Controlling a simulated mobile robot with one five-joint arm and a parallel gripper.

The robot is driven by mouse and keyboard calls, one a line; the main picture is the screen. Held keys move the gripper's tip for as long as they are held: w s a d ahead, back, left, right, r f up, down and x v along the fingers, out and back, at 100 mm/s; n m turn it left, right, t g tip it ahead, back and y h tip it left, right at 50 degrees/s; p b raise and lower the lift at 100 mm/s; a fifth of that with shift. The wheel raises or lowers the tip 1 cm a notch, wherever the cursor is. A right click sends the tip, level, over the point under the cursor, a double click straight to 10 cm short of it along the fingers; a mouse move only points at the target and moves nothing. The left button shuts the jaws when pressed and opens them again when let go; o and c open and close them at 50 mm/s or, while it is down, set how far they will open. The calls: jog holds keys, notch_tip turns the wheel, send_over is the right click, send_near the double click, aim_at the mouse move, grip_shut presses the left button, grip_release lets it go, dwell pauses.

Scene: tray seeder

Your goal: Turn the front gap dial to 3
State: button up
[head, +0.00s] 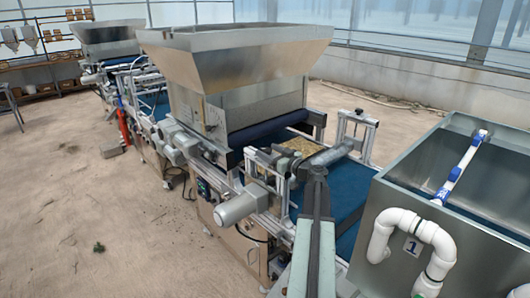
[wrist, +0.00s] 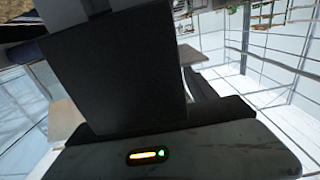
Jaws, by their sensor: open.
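I cannot pick out the front gap dial or read any number on it in either view. The tray seeder (head: 215,130) stands in the middle of the head view, with a metal frame with upright posts (head: 355,140) over its blue belt (head: 345,180). My arm rises from the bottom of the head view, and my gripper (head: 316,170) ends in front of this frame, apparently empty. I cannot tell whether it touches anything. In the wrist view a large dark block and a dark housing with an orange and green light fill most of the picture.
A metal tank (head: 460,190) with a white pipe (head: 400,230) and a label reading 1 stands close on the right. A grey motor (head: 238,207) juts out on the machine's near side. A second hopper machine (head: 105,40) stands behind at left. The sandy floor (head: 80,210) at left is mostly clear.

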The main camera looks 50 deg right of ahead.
jog(key=shift+w+d, duration=0.1)
jog(key=shift+w, duration=0.85)
jog(key=c, duration=1.4)
jog(key=shift+a, duration=0.2)
jog(key=shift+m+h, duration=0.3)
jog(key=shift+h, duration=0.2)
